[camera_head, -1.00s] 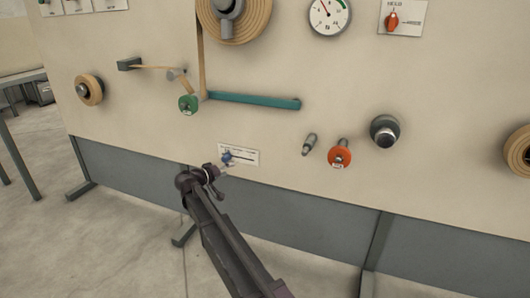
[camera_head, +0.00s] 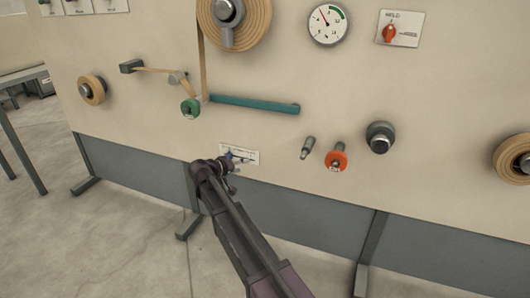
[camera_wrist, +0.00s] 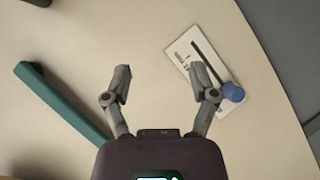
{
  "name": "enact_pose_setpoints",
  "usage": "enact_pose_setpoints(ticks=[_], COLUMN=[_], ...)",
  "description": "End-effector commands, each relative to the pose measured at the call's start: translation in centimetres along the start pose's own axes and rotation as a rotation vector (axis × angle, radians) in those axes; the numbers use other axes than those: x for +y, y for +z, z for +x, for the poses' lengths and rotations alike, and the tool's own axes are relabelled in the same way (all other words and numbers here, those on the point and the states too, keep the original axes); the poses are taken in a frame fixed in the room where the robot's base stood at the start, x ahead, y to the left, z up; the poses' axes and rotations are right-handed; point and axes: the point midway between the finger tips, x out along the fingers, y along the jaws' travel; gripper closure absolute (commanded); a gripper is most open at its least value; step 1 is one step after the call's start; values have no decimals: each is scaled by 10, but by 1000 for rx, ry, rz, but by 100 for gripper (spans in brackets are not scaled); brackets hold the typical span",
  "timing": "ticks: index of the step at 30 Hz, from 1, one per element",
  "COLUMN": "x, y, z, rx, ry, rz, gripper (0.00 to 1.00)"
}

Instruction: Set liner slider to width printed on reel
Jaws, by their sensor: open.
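The liner slider is a white scale plate (camera_head: 244,154) low on the beige panel. In the wrist view the plate (camera_wrist: 183,49) is tilted, with a dark slot and a blue knob (camera_wrist: 234,92) near the slot's lower right end. My gripper (camera_wrist: 160,74) is open and empty. Its right finger overlaps the plate, and the knob lies outside the jaws, to that finger's right. In the head view my gripper (camera_head: 228,165) partly covers the plate and knob. Tan reels sit at the top (camera_head: 258,22), left (camera_head: 92,90) and right (camera_head: 512,158); I can read no width on them.
A teal bar (camera_head: 255,104) juts above the slider and shows left of my gripper in the wrist view (camera_wrist: 62,105). A green roller (camera_head: 190,108), a grey peg (camera_head: 307,148), an orange-red wheel (camera_head: 336,160) and a dark knob (camera_head: 380,138) also stick out.

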Motion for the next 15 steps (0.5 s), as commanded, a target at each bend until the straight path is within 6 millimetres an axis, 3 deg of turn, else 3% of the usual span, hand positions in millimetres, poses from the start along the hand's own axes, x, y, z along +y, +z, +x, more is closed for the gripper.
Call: enact_pose_setpoints(ticks=[15], x=[54], y=[15], z=[6], rx=[-92], ry=[-53], rz=[2], gripper=[25])
